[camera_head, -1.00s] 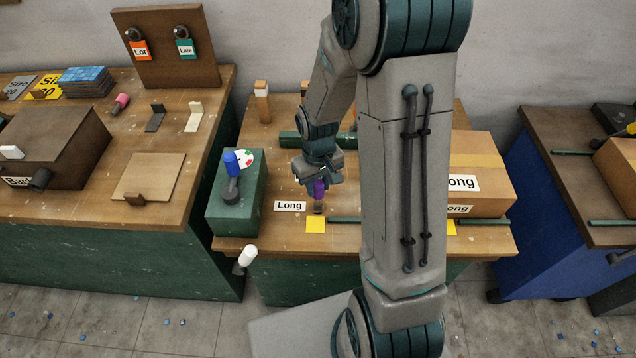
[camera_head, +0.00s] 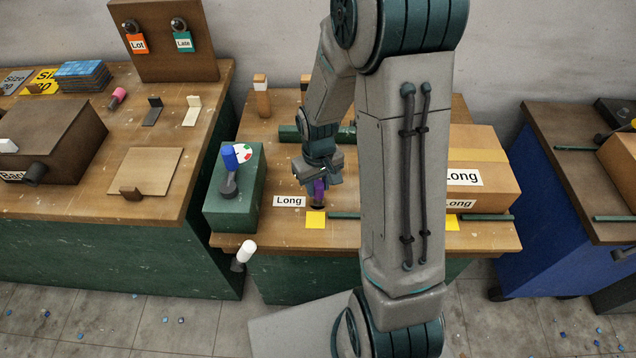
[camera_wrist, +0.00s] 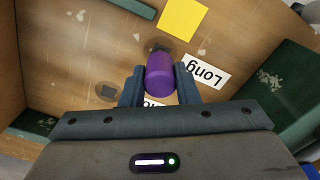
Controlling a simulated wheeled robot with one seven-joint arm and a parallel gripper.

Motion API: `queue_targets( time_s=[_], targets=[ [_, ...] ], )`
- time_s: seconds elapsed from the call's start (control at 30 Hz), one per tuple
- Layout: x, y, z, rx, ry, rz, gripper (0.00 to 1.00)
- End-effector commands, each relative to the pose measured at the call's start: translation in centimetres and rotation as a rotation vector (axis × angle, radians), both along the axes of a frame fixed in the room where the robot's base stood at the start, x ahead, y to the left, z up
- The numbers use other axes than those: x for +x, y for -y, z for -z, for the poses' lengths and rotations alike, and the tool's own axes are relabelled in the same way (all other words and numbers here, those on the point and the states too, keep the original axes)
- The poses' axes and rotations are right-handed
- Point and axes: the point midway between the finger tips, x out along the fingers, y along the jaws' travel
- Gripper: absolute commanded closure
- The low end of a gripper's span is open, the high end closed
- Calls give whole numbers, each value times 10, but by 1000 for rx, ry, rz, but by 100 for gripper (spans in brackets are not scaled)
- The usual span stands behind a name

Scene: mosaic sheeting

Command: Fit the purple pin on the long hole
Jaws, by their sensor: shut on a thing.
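My gripper (camera_head: 318,186) is shut on the purple pin (camera_wrist: 160,76), which also shows in the head view (camera_head: 319,193). The pin's lower end is at or just above a dark spot, the hole (camera_wrist: 160,46), by the white "Long" label (camera_wrist: 205,72). I cannot tell whether the end has entered it. The label also shows in the head view (camera_head: 289,201). A yellow square (camera_head: 315,220) lies in front of the pin. The hole's rim is mostly hidden by the pin.
A second dark plate (camera_wrist: 107,92) is set in the bench top in the wrist view. A green box with a blue-topped lever (camera_head: 230,207) stands to the left. A cardboard box (camera_head: 485,170) marked "Long" stands to the right, behind green rails (camera_head: 486,217).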

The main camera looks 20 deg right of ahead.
Motion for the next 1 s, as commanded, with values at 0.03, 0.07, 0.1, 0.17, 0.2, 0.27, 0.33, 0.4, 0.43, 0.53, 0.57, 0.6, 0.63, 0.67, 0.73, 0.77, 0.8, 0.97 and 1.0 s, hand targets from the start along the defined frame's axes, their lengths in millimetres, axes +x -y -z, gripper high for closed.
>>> queue_targets(
  time_s=[0.03, 0.07, 0.1, 0.17, 0.2, 0.27, 0.33, 0.4, 0.43, 0.53, 0.57, 0.6, 0.63, 0.67, 0.73, 0.77, 0.8, 0.97, 1.0],
  targets=[
    [0, 0, 2, 0, 0, 0, 100],
    [0, 0, 3, 0, 0, 0, 100],
    [0, 0, 4, 0, 0, 0, 100],
    [0, 0, 6, 0, 0, 0, 100],
    [0, 0, 7, 0, 0, 0, 100],
    [0, 0, 8, 0, 0, 0, 100],
    [0, 0, 10, 0, 0, 0, 100],
    [0, 0, 12, 0, 0, 0, 100],
    [0, 0, 12, 0, 0, 0, 100],
    [0, 0, 15, 0, 0, 0, 100],
    [0, 0, 16, 0, 0, 0, 100],
    [0, 0, 17, 0, 0, 0, 100],
    [0, 0, 17, 0, 0, 0, 100],
    [0, 0, 18, 0, 0, 0, 100],
    [0, 0, 20, 0, 0, 0, 100],
    [0, 0, 21, 0, 0, 0, 100],
    [0, 0, 22, 0, 0, 0, 100],
    [0, 0, 26, 0, 0, 0, 100],
    [0, 0, 27, 0, 0, 0, 100]
  ],
)
